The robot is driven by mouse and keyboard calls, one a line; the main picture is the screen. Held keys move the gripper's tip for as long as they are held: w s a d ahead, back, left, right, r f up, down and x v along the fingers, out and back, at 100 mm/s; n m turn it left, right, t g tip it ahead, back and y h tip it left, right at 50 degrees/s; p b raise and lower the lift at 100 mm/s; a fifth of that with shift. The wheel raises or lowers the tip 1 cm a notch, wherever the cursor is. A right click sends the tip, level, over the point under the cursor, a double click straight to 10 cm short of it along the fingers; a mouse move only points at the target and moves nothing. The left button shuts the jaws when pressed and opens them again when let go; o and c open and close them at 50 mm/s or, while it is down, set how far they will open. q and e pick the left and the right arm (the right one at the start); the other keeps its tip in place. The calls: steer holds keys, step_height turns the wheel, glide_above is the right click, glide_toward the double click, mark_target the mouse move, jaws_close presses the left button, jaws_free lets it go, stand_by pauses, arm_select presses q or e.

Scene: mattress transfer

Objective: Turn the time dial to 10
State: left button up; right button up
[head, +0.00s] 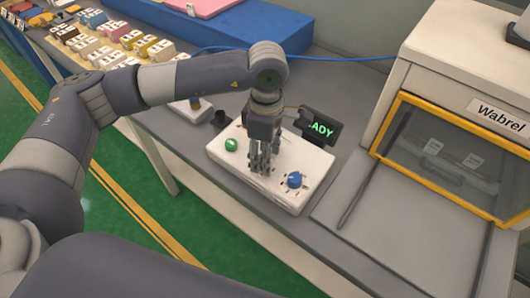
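A white control box (222,154) sits on the grey bench. It carries a green button (231,145) at its left and a blue dial (294,180) with small tick marks around it at its right. The dial's numbers are too small to read. A black display (322,128) behind the box shows green letters ending in "ADY". My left gripper (260,171) points down over the middle of the box, between the green button and the blue dial, apart from both. Its fingers hide that part of the panel, and their opening is unclear. My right gripper is out of view.
A machine labelled Wabrel (500,112) with a yellow-framed window stands at the right. A grey plate (400,215) lies before it. Several small coloured blocks (105,58) and a blue slab (240,40) are at the back. A blue cable (340,57) crosses the bench.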

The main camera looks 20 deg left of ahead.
arm_select(q)
steer(key=shift+r, duration=0.1)
step_height(320, 180, up, 12)
steer(key=shift+w, duration=0.25)
stand_by(0.7)
